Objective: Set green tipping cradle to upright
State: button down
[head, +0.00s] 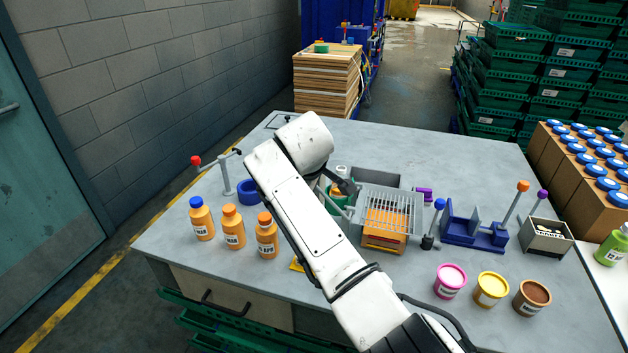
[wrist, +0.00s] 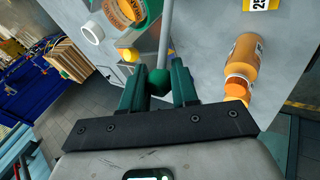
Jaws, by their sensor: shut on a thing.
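The green tipping cradle (head: 336,190) is mostly hidden behind my arm in the head view, left of the grey bin. In the wrist view, part of its green body (wrist: 153,10) shows at the top, next to a round orange container (wrist: 122,10). A grey lever rod (wrist: 165,40) ends in a green ball knob (wrist: 158,82). My gripper (wrist: 158,78) has its two green fingers on either side of this knob and is shut on it. The gripper is hard to make out in the head view. The cradle's tilt cannot be told.
Three orange bottles (head: 234,227) stand left of my arm. A wire basket (head: 390,208) and a grey bin (head: 376,178) are to its right. A blue fixture (head: 470,233) and three tubs (head: 490,289) stand further right. The table's back right is clear.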

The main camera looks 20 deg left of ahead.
jog(key=shift+a+f, duration=0.1)
dwell(0.5)
jog(key=c, duration=0.9)
grip_release()
jog(key=b+v, duration=0.1)
jog(key=v, duration=0.9)
jog(key=shift+s+r+b, duration=0.2)
jog(key=shift+r+b, duration=0.05)
jog(key=shift+b, duration=0.05)
